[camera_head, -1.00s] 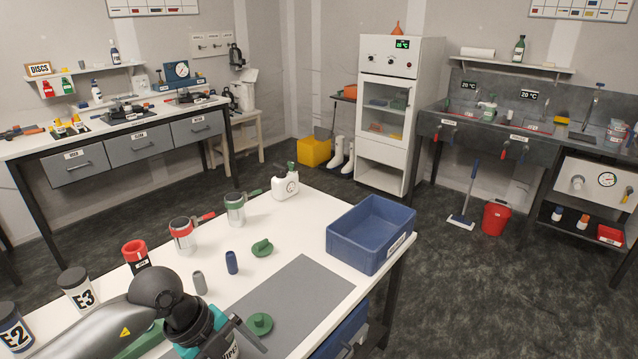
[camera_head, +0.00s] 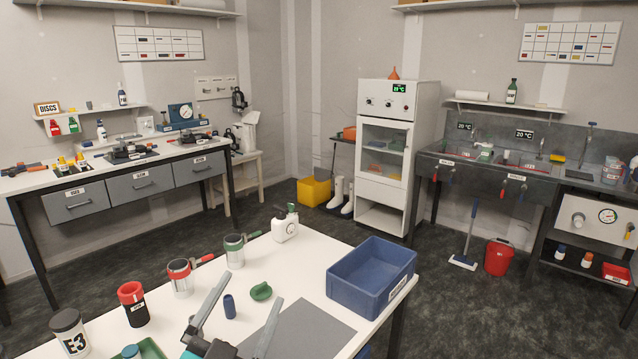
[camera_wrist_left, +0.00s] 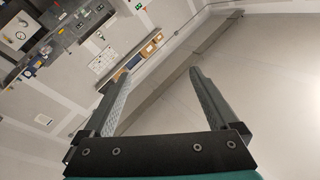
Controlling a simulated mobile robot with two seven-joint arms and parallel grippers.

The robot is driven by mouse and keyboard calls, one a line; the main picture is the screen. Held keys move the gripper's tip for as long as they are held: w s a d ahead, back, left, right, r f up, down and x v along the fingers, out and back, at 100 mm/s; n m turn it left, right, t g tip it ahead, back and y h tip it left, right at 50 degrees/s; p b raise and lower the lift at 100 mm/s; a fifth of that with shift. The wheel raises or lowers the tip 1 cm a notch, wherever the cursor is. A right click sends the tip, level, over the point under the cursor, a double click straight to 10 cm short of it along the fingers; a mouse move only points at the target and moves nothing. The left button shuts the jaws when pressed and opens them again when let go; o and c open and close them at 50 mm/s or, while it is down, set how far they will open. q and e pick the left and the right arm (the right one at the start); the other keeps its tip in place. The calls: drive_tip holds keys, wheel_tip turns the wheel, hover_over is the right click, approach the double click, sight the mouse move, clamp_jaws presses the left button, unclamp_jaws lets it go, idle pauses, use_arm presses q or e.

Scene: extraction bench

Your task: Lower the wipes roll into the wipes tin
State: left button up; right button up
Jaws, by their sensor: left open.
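My left gripper (camera_head: 250,288) is at the bottom of the head view, over the white table, with its two fingers spread. The left wrist view shows the same open fingers (camera_wrist_left: 160,75) with nothing between them, facing walls and ceiling. I cannot pick out a wipes tin in either view. A white roll (camera_head: 487,96) lies on the shelf above the right bench, far from the gripper; I cannot tell whether it is the wipes roll. My right gripper is not in view.
The white table (camera_head: 305,262) bears a blue crate (camera_head: 343,294), a grey mat (camera_head: 312,330), a green lid (camera_head: 260,291) and a dark blue cylinder (camera_head: 229,307). A red-topped cup (camera_head: 132,305), two handled mugs and an E3 jar (camera_head: 70,335) stand along its left side.

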use_arm(q)
drive_tip(key=s+a+f+n+g+y, duration=0.3)
drive_tip(key=a+f+g, duration=0.1)
drive_tip(key=f, duration=0.2)
drive_tip(key=s+a+f+n+g+y, duration=0.3)
drive_tip(key=a+f+n+y, duration=0.1)
drive_tip(key=f, duration=0.3)
drive_tip(key=s+d+f+g+h, duration=0.1)
drive_tip(key=s+f+g, duration=0.4)
drive_tip(key=s, duration=0.4)
drive_tip(key=s+d+f+g+h, duration=0.15)
drive_tip(key=s+f+g, duration=0.3)
drive_tip(key=s, duration=0.45)
wheel_tip(320, 180, down, 28)
drive_tip(key=s+m+g+b, duration=0.1)
drive_tip(key=b, duration=0.4)
drive_tip(key=s+a+f+g+b, duration=0.1)
drive_tip(key=s+a+f+b, duration=0.2)
drive_tip(key=s+f, duration=1.2)
wheel_tip(320, 180, down, 3)
drive_tip(key=shift+s+r+b, duration=0.1)
drive_tip(key=shift+s+b, duration=0.15)
drive_tip(key=shift+b, duration=0.4)
